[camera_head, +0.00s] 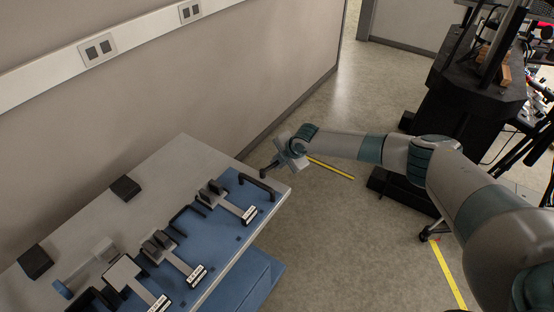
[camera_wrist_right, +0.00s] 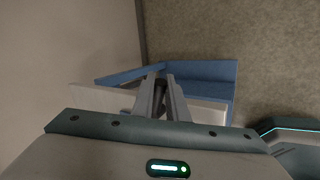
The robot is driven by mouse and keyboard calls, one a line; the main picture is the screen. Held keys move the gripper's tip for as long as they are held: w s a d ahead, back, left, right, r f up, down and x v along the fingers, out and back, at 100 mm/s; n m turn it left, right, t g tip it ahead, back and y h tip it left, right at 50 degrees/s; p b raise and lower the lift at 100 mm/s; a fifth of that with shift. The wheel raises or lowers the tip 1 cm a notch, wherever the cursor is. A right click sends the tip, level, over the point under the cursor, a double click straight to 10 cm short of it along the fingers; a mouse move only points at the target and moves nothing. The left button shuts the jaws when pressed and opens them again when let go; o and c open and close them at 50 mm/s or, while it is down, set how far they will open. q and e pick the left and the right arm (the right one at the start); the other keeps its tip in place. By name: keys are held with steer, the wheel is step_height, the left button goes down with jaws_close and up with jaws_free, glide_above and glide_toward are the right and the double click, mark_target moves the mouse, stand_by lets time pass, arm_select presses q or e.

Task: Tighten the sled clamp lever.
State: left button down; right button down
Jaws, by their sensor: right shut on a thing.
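My right gripper (camera_head: 268,172) is at the far right corner of the bench, beside a black bar handle (camera_head: 258,186) on the blue panel. In the right wrist view its fingers (camera_wrist_right: 163,97) are close together around a dark piece (camera_wrist_right: 160,86). I cannot tell whether this piece is the bar handle or the clamp lever. A grey rod with a blue end (camera_head: 62,289) and a pale block lies across the bench at the lower left. I cannot tell for sure which part is the sled clamp lever. My left gripper is out of view.
The pale bench top (camera_head: 180,160) carries several labelled grey slides with dark blocks (camera_head: 210,192) on a blue panel. Two black blocks (camera_head: 125,188) sit toward the wall. A dark machine (camera_head: 480,80) stands at the upper right.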

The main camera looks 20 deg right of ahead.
steer(key=m+p, duration=0.1)
steer(key=p, duration=0.1)
steer(key=s+m+h+p, duration=0.1)
steer(key=p, duration=0.1)
steer(key=shift+s+d+m+p, duration=0.1)
steer(key=shift+s+m+p, duration=0.15)
steer(key=shift+m+p, duration=0.1)
steer(key=s+m+h+p, duration=0.1)
steer(key=p, duration=0.1)
steer(key=m+h+p, duration=0.1)
steer(key=m+p, duration=0.1)
steer(key=shift+s+m, duration=0.25)
steer(key=shift+s, duration=0.15)
stand_by(0.4)
